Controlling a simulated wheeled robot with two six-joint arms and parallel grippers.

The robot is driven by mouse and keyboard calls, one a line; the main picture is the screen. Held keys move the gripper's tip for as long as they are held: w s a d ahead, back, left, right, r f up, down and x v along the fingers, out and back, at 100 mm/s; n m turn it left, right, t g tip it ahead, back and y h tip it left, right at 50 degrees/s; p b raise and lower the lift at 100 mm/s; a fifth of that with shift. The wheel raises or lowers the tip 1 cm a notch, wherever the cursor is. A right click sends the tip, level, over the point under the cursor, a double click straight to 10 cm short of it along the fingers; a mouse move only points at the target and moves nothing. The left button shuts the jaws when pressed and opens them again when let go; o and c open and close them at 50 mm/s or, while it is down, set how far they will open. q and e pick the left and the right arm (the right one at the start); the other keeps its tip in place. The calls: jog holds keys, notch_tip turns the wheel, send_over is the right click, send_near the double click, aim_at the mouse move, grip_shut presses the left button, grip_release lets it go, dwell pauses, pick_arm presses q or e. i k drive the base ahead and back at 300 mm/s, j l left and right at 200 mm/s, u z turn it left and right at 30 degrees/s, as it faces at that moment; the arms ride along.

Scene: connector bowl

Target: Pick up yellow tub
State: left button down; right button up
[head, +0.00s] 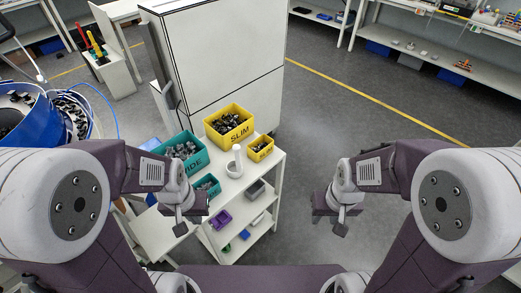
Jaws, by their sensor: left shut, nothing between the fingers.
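A small yellow tub (261,148) with dark parts in it stands on the right side of the white cart's top. A larger yellow bin marked SLIM (218,139), holding dark parts, stands behind it to the left. My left gripper (181,229) is shut and empty, in front and to the left of the tub, apart from it. My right gripper (340,229) hangs over the floor to the right of the cart, touching nothing. Its fingers are too small to tell whether they are open.
A teal bin (202,159) and a small teal tub (213,193) stand on the cart's left side. A white bowl (234,171) with an upright white piece is between the tubs. A tall white cabinet (222,60) stands behind. Floor to the right (350,120) is clear.

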aim_at(263, 145)
jog(key=i+l+u, duration=0.15)
jog(key=l+u, duration=0.3)
jog(key=l, duration=0.2)
jog(key=l+u, duration=0.45)
jog(key=l, duration=0.2)
jog(key=i+l, duration=0.05)
